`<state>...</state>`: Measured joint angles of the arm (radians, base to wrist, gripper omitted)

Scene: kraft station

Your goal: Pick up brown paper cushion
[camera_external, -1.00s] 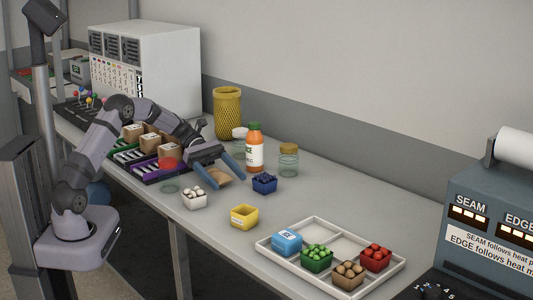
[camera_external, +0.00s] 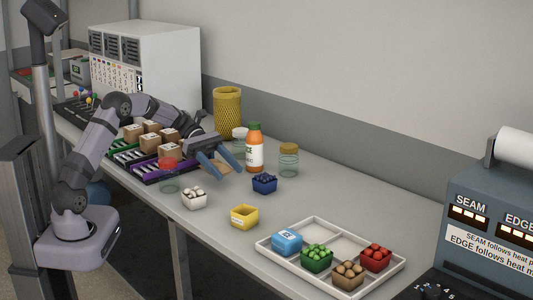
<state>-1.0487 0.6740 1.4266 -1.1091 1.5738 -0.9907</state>
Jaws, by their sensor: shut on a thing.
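The brown paper cushion (camera_external: 224,169) is a small tan piece, partly hidden behind the fingers. My gripper (camera_external: 222,166) has blue fingers and is shut on it, one finger on each side. It is over the left-middle part of the grey table, just left of the orange juice bottle (camera_external: 254,148). The picture is too small to tell how far the cushion is above the table.
Brown boxes (camera_external: 151,127) sit behind my arm. A divided white tray (camera_external: 333,230) is front right. The table (camera_external: 345,195) is clear between the glass jar and tray.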

